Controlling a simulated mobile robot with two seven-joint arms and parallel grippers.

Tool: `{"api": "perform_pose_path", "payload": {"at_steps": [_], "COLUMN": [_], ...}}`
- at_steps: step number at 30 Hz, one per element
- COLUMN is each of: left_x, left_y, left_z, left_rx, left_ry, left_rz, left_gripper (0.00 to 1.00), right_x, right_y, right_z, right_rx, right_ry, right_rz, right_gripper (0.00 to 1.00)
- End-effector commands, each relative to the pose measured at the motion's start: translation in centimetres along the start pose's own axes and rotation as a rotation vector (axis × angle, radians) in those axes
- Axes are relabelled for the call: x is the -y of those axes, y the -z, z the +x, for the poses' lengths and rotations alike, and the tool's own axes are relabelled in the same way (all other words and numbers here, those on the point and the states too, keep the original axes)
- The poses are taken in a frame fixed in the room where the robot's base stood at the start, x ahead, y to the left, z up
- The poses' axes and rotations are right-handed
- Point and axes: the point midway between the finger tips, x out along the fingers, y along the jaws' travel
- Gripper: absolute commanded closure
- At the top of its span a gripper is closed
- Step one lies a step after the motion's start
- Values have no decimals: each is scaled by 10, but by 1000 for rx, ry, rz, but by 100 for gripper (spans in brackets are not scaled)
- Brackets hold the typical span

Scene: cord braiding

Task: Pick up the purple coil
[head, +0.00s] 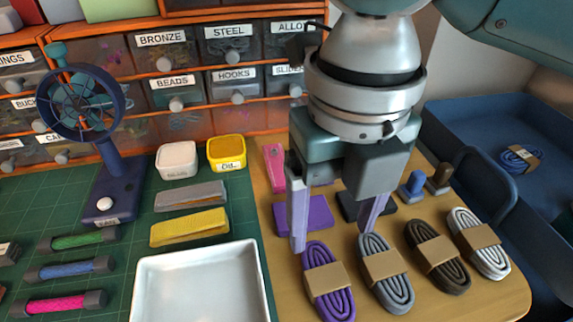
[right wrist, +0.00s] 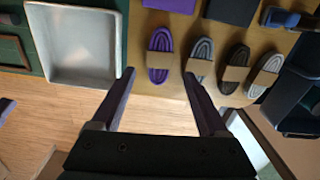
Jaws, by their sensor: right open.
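The purple coil (head: 318,256) lies on the wooden table top with a tan paper band around its middle. It is the leftmost in a row of coils. It also shows in the right wrist view (right wrist: 158,43), just beyond the space between my fingertips. My right gripper (head: 335,236) points down over the table, open and empty, with its fingers apart. In the head view its left finger ends just above and left of the purple coil's far end. I cannot tell the height gap. My left gripper does not show.
Grey (head: 386,274), dark brown (head: 437,256) and white (head: 479,243) coils lie to the right. A white tray (head: 200,256) is on the left. Labelled drawers (head: 170,50) stand behind. A blue bin (head: 450,120) with a blue coil (head: 520,158) is at the right.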

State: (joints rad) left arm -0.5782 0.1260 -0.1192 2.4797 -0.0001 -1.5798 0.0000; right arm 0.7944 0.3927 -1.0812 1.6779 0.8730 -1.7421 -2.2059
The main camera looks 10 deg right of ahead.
Motion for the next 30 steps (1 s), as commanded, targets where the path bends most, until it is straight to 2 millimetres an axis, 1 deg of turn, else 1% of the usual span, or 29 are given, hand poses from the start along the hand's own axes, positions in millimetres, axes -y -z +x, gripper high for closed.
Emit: {"api": "perform_pose_path", "payload": {"at_steps": [1, 4, 11, 15, 18, 21, 26, 28, 30], "left_x": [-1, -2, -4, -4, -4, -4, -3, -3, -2], "left_y": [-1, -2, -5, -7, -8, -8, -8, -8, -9], "left_z": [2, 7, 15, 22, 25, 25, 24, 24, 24], "left_rx": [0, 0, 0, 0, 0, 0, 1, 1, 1], "left_ry": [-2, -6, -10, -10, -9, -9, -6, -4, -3], "left_rz": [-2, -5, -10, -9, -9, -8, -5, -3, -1], "left_gripper": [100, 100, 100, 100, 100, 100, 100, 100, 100], "right_x": [0, 0, -1, -1, 0, 0, 0, 0, 0], "right_y": [1, 2, 2, 4, 4, 3, 3, 3, 3], "right_z": [8, 25, 54, 78, 88, 91, 90, 90, 90], "right_rx": [-5, -5, -2, -2, -1, 2, 3, 2, 2], "right_ry": [1, 0, -2, -2, -1, -2, -2, -2, -2], "right_rz": [0, 2, 3, 3, 3, 2, 2, 2, 2], "right_gripper": [22, 22, 22, 22, 22, 22, 22, 28, 36]}}
